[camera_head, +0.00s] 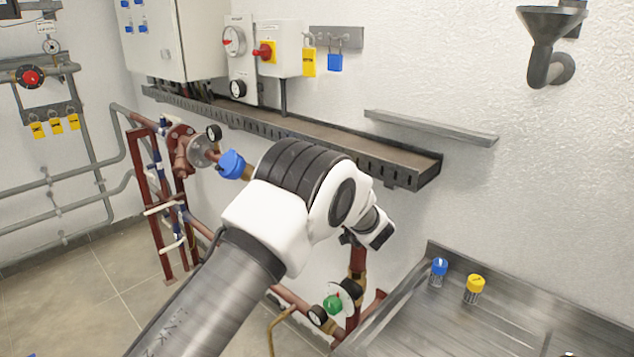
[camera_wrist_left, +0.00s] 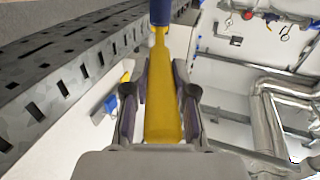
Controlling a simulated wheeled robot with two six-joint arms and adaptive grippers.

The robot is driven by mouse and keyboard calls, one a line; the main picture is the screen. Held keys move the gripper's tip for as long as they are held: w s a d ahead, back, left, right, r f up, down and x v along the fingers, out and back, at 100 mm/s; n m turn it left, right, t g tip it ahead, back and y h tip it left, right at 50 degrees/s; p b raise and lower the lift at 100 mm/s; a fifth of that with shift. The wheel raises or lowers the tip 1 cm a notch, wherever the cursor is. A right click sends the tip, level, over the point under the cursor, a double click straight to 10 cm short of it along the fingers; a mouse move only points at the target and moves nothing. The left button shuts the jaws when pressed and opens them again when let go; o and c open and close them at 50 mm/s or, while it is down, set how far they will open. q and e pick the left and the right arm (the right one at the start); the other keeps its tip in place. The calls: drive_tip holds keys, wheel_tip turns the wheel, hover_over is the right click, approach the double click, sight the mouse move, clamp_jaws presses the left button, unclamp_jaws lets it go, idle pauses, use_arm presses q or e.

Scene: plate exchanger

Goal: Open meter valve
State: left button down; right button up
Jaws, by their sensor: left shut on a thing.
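In the left wrist view my left gripper (camera_wrist_left: 160,72) is shut on a yellow bar-like part (camera_wrist_left: 163,115), which lies lengthwise between its two dark fingers. A blue piece (camera_wrist_left: 160,12) is at the far end of this part. In the head view my left arm reaches up across the middle, and its wrist hides most of the gripper and the held part. I cannot tell which valve the part belongs to. A blue handle (camera_head: 232,164) is on the pipework just left of my arm. A green knob (camera_head: 333,304) is on the lower pipes. My right gripper is not in view.
A slotted cable tray (camera_head: 300,140) runs along the wall close above my arm, and it also fills the left of the wrist view (camera_wrist_left: 60,75). A metal bench (camera_head: 450,325) with blue-capped (camera_head: 438,270) and yellow-capped (camera_head: 474,287) containers stands at lower right.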

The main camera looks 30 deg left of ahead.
use_arm(q)
drive_tip(key=shift+w+d+r+n+g+y, duration=0.25)
drive_tip(key=shift+w+n+g+y, duration=0.2)
drive_tip(key=shift+g, duration=0.25)
drive_tip(key=c, duration=1.1)
unclamp_jaws()
drive_tip(key=shift+o, duration=0.8)
drive_tip(key=shift+f, duration=0.2)
drive_tip(key=v, duration=0.7)
drive_tip(key=shift+d, duration=0.15)
